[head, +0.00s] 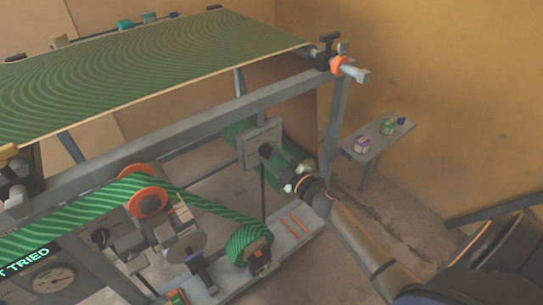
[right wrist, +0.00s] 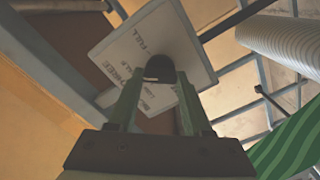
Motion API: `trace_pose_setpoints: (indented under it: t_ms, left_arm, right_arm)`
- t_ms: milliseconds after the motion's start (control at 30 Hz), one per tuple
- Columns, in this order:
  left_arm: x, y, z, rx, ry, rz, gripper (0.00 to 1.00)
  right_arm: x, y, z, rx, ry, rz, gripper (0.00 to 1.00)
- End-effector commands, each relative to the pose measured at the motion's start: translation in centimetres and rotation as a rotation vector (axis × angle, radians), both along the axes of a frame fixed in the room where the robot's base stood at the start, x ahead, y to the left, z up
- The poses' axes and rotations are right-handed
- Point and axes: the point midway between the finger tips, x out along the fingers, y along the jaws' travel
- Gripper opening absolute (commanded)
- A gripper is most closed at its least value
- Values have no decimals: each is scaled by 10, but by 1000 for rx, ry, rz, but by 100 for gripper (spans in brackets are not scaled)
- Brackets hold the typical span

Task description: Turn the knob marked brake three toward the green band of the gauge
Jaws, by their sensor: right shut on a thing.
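The knob (head: 265,150) is a small dark knob on a pale square plate (head: 250,138) at the far side of the machine. In the right wrist view the knob (right wrist: 160,68) sits between the fingertips, in front of the plate (right wrist: 120,55). The plate's lettering is upside down or tilted there; "THREE" and "FULL" can be partly read. My right gripper (right wrist: 160,82) is shut on the knob; in the head view my right gripper (head: 276,156) reaches it from the lower right. A round gauge (head: 55,280) shows at the lower left; its bands are too small to tell. My left gripper is not in view.
A green striped belt (head: 150,75) runs over the frame, and a lower belt (head: 110,205) passes an orange-rimmed roller (head: 148,198). A grey frame bar (head: 200,120) crosses above the knob. A small bench (head: 375,145) with several small things stands at the right.

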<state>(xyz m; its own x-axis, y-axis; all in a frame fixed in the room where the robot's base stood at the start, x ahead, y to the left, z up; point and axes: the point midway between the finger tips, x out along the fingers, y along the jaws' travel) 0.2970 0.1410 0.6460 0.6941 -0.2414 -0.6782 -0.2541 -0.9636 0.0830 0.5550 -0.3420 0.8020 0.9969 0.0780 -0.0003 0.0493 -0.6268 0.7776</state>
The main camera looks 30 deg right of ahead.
Motion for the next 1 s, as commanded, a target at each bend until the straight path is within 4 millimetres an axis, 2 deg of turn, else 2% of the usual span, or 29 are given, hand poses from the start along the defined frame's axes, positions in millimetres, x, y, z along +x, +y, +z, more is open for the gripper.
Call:
trace_pose_setpoints:
  t_ms: [533,1000]
  left_arm:
    - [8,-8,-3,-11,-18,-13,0]
    - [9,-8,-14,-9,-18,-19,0]
  right_arm:
    - [0,1,-3,-520,-41,1,0]
    - [0,1,-5,-944,-74,2,0]
